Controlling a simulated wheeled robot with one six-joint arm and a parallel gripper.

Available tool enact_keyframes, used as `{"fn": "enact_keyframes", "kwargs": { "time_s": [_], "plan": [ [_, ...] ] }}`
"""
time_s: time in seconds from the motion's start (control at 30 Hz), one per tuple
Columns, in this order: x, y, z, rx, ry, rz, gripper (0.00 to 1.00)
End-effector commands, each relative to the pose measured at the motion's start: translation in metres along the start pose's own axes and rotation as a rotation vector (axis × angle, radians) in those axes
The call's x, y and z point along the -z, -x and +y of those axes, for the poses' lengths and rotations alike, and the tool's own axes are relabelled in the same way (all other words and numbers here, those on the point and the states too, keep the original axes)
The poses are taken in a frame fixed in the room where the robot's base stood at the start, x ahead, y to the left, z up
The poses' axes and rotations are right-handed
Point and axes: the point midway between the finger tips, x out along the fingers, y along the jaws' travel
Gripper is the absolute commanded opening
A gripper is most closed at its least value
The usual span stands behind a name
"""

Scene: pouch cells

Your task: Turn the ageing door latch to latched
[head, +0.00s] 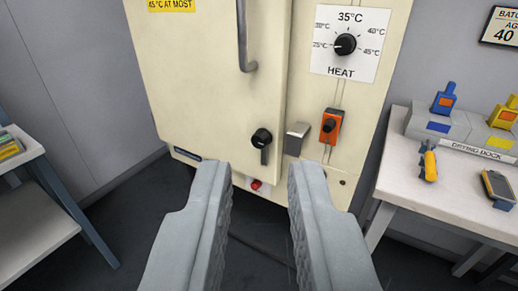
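The ageing cabinet door (215,80) is a cream panel that looks shut. A grey metal catch (297,137) sits just to the right on the cabinet frame, apart from the lever. My gripper (262,180) is open and empty, its two grey fingers in front of and below the latch in the picture. Nothing lies between the fingers. A vertical door handle (246,40) is above the latch.
An orange switch box (331,127) and a heat dial (345,44) are on the frame to the right. A red button (256,184) is below the door. A white table (395,185) with a drying dock (460,130) stands right; a shelf (35,215) stands left.

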Motion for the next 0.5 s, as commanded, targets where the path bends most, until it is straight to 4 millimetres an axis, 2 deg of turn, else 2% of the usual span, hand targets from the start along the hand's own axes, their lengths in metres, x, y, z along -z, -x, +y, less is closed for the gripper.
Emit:
{"fn": "enact_keyframes", "kwargs": {
  "time_s": [0.03, 0.2, 0.5],
  "plan": [
    [-0.001, -0.005, -0.002, 0.006, -0.005, 0.0, 0.29],
    [-0.003, -0.037, -0.014, 0.04, -0.048, 0.025, 0.59],
    [-0.018, -0.118, -0.04, 0.061, -0.164, 0.09, 0.59]
  ]
}}
